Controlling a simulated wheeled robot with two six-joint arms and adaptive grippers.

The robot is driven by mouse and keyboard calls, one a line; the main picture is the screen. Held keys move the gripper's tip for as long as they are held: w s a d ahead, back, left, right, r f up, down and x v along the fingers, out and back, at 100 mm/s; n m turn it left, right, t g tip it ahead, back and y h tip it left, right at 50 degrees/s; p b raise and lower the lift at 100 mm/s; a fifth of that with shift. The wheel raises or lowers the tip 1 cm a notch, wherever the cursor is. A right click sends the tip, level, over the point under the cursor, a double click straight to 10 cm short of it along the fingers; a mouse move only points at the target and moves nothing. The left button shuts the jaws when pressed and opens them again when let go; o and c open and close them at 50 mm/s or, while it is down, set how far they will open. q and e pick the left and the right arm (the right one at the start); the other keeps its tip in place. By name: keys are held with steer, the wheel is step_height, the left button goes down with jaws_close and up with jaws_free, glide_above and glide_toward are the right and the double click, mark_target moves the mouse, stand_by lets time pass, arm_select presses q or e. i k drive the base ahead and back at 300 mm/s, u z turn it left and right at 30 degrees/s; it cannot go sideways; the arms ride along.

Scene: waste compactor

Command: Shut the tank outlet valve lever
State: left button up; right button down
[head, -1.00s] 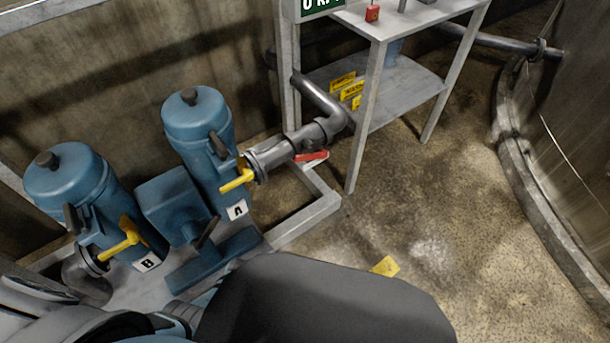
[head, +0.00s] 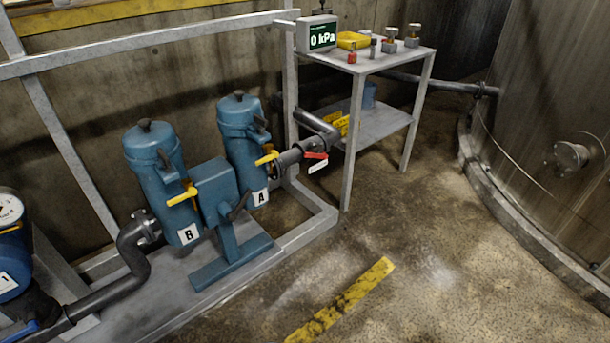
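A red lever (head: 316,155) sits on the grey pipe (head: 291,156) between filter A and the metal table, with a white tag under it. I cannot tell its setting or whether it is the tank outlet valve lever. The tank (head: 540,120) is the large curved wall at the right, with a round flanged fitting (head: 571,156) on it. A pipe (head: 440,82) runs from the tank's left side behind the table. A blue lever (head: 25,329) shows at the lower left edge. Neither of my grippers is in view.
Blue filters A (head: 240,140) and B (head: 152,165) with yellow handles stand on a grey skid (head: 235,277). The metal table (head: 385,58) holds a display reading 0 kPa (head: 322,37) and padlocks. Open floor with a yellow stripe (head: 340,303) lies in front.

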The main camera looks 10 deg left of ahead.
mark_target(323, 155)
steer(key=u, duration=0.7)
steer(key=i, duration=1.75)
steer(key=z, duration=0.4)
